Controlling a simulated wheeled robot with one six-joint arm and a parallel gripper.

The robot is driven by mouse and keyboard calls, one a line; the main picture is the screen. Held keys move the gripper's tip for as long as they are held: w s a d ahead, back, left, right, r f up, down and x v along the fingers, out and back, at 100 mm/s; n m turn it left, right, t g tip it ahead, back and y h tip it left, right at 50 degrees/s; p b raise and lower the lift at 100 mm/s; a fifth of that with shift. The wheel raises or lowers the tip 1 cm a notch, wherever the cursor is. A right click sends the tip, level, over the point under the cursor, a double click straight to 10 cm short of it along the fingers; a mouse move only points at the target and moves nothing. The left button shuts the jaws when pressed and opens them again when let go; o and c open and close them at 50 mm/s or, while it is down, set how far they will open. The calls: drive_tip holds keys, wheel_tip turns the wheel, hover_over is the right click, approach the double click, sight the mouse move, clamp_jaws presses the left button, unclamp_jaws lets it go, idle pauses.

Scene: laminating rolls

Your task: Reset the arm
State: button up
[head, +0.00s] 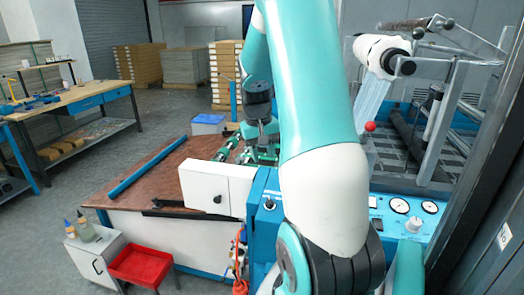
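My arm, teal and white, rises through the middle of the head view and hides much of what lies behind it. Its far end reaches down over the brown-topped table (165,158). My gripper (250,150) is partly seen near the right part of that table, close to some green and metal parts. It is small and partly covered by the arm, so I cannot tell whether its fingers are open or shut, or hold anything.
A blue tube (145,167) lies on the table. A white box (205,187) stands at its front. The laminating machine (405,205), with gauges and a white roll (378,55), is close on the right. A red bin (140,265) and a workbench (75,100) are left. Floor is free at far left.

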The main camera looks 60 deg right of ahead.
drive_tip(key=shift+w+a+r, duration=0.1)
drive_tip(key=shift+r, duration=0.7)
drive_tip(key=w+a+r+n+t+y, duration=0.15)
drive_tip(key=a+n, duration=0.25)
drive_tip(key=a, duration=0.8)
drive_tip(key=w+a+r+n+t, duration=0.1)
drive_tip(key=w+a+r+n, duration=0.25)
drive_tip(key=a, duration=0.85)
drive_tip(key=s+a+n+g+y, duration=0.1)
drive_tip(key=s+a+n, duration=0.3)
drive_tip(key=s+a, duration=0.3)
drive_tip(key=s+a+r+n+y, duration=0.1)
drive_tip(key=s+a+n, duration=0.3)
drive_tip(key=a, duration=0.9)
drive_tip(key=s+y, duration=0.1)
drive_tip(key=s, duration=0.2)
drive_tip(key=shift+s+g, duration=0.35)
drive_tip(key=shift+r+y, duration=0.1)
drive_tip(key=shift+y, duration=0.15)
